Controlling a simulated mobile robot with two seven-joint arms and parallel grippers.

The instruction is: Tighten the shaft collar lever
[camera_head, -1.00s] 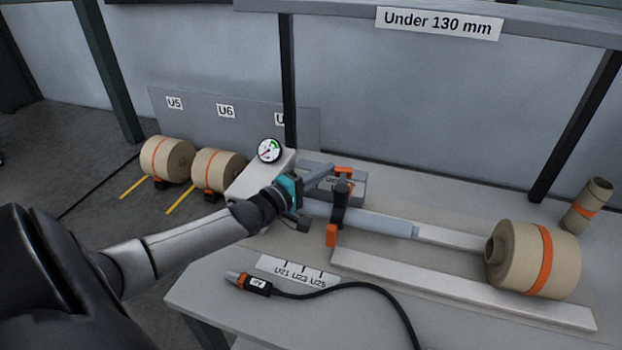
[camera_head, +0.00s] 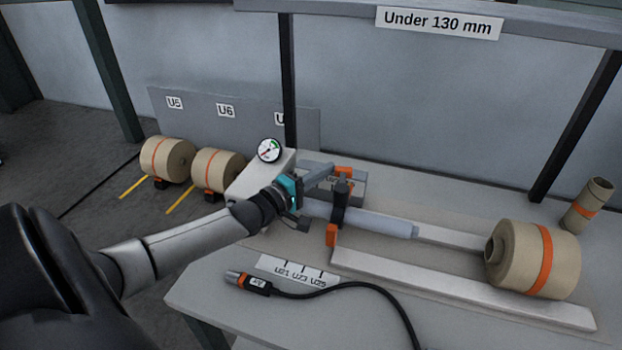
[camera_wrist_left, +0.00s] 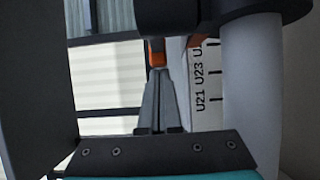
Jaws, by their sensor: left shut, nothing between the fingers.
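The black shaft collar (camera_head: 341,192) sits around the grey shaft (camera_head: 375,221). An orange part (camera_head: 343,170) shows at its far upper side and another orange part (camera_head: 331,235) at its near lower side; I cannot tell for certain which is the lever's end. My left gripper (camera_head: 331,168) is shut and empty, its fingertips close to the upper orange part. In the left wrist view the shut fingers (camera_wrist_left: 159,75) point at an orange piece (camera_wrist_left: 157,52) below the dark collar (camera_wrist_left: 220,14); whether they touch is unclear. My right gripper is out of view.
An air hose nozzle (camera_head: 248,283) and a label strip (camera_head: 292,271) lie in front. A pressure gauge (camera_head: 270,150) stands behind my left wrist.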

